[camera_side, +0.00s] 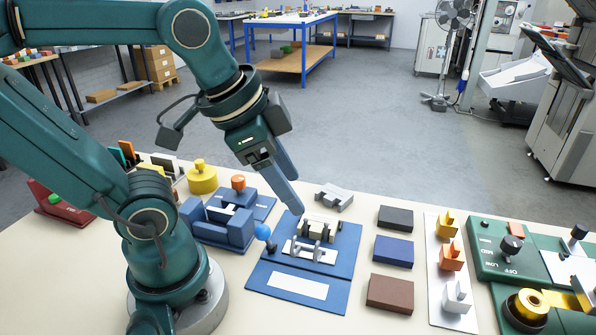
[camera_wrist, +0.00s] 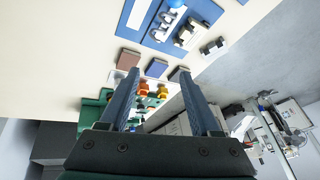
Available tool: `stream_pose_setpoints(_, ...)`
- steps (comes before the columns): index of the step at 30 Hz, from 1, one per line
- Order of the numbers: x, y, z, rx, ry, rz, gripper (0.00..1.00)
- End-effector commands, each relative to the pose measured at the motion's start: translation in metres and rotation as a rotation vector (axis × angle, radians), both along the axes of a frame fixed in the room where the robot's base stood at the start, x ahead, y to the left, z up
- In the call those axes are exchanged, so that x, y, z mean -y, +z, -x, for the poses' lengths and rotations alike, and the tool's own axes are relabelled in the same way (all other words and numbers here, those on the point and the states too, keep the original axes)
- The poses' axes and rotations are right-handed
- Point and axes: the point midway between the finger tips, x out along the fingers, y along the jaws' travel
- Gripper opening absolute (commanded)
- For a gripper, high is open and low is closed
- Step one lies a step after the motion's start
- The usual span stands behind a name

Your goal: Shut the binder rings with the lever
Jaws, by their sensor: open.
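The blue binder (camera_side: 343,262) lies open on the bench, with a white label on its front cover. A pale ring mechanism (camera_side: 315,254) with grey rings sits on its rear part; whether the ring halves meet is too small to tell. The lever has a blue ball knob (camera_side: 262,232) at the mechanism's left end. My gripper (camera_side: 296,195) is above the binder's back edge, right of and higher than the knob, touching nothing. In the wrist view my gripper (camera_wrist: 159,80) has its two fingers wide apart and empty; the binder (camera_wrist: 160,38) shows at the top.
A grey clip-like part (camera_side: 334,196) lies behind the binder. A blue fixture (camera_side: 218,225) stands left of it. Black (camera_side: 396,218), blue (camera_side: 393,251) and brown (camera_side: 390,293) blocks lie to the right, before a white strip with hooks (camera_side: 451,257).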

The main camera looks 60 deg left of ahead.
Motion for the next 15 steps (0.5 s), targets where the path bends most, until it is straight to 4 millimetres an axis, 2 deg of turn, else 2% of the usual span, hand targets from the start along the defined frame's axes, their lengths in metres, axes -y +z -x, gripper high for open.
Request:
stream_pose_setpoints(6, -0.008, 0.007, -0.020, -0.064, -0.127, -0.073, 0.64)
stream_pose_setpoints(15, -0.014, 0.008, -0.033, -0.108, -0.209, -0.112, 0.64)
